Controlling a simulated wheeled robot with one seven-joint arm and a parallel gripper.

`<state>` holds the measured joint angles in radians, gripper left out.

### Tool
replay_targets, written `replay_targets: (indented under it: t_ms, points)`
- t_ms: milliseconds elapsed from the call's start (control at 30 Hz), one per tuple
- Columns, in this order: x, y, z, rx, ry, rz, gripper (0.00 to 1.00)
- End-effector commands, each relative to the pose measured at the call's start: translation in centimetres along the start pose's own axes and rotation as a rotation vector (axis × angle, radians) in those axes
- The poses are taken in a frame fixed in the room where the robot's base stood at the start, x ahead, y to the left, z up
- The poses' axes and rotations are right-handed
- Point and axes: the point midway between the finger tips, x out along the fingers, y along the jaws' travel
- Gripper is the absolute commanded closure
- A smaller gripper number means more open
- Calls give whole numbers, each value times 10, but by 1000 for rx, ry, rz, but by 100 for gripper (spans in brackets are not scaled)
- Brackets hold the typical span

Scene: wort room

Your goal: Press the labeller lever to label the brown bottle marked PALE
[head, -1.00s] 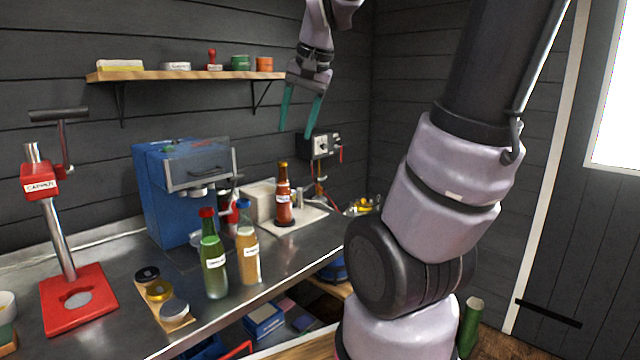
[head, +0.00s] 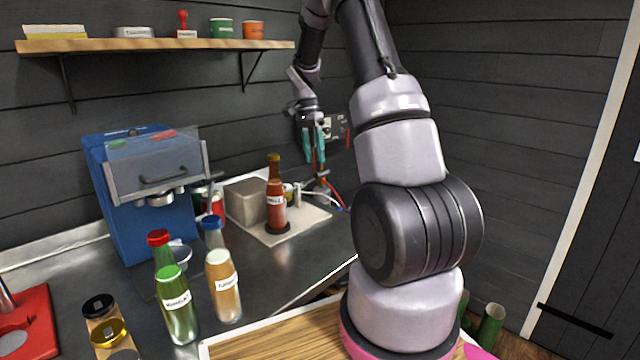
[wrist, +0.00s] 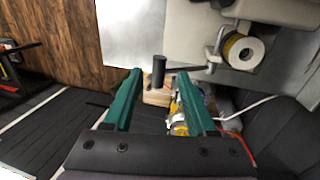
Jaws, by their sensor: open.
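The brown bottle (head: 275,200) stands upright on the pale base plate of the labeller (head: 318,213) in the head view. It has a white label on its front, with print too small to read surely. My gripper (head: 314,150) is open and empty, pointing down above and behind the right of the bottle. In the wrist view, a black upright knob on a thin rod (wrist: 158,70), seemingly the labeller lever, appears between my open fingertips (wrist: 158,82). I cannot tell the height gap. A label roll (wrist: 243,50) is to its right. The bottle is not visible there.
A blue machine (head: 150,195) stands left on the steel counter. A green bottle (head: 175,300) and an amber bottle (head: 223,285) stand in front of it. A wall box (head: 335,130) with red cables is behind my gripper. A shelf (head: 160,45) hangs above.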

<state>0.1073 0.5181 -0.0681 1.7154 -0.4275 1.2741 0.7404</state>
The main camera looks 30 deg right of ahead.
Motion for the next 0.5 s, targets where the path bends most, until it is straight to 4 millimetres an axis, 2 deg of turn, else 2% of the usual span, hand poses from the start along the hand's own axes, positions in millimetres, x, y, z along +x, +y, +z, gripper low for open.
replay_targets:
  t_ms: [300, 500]
  points:
    - [57, 1, 1, -1, -3, 3, 43]
    - [87, 1, 1, -2, -2, 2, 43]
